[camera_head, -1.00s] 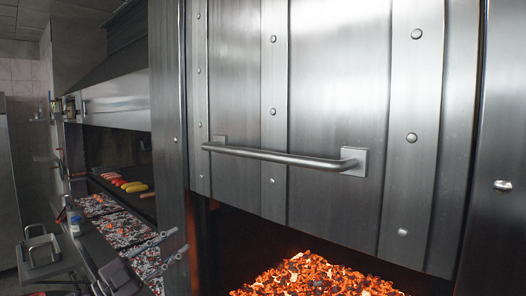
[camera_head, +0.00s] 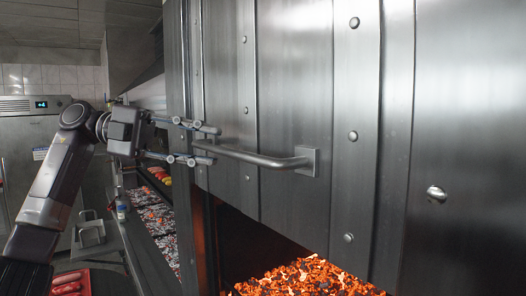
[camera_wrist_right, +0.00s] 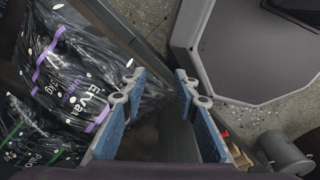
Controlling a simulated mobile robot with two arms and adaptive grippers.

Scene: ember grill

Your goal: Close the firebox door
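The firebox door (camera_head: 294,95) is a tall steel panel with riveted bands in the head view. Its lower edge hangs above a bed of glowing coals (camera_head: 308,277), leaving an opening beneath. A horizontal bar handle (camera_head: 262,157) is fixed low on the door. My left gripper (camera_head: 214,145) is at the handle's left end. Its fingers are spread, one above the bar and one below; I cannot tell whether either touches it. My right gripper (camera_wrist_right: 162,88) shows in the right wrist view, open and with nothing visible between its fingers.
Left of the firebox, a grill with food (camera_head: 158,176) and coals stretches back behind a narrow shelf with a bottle (camera_head: 121,208). A tray of red food (camera_head: 70,284) is at lower left. The right wrist view shows black plastic bags (camera_wrist_right: 65,75) and a grey angular container (camera_wrist_right: 250,50).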

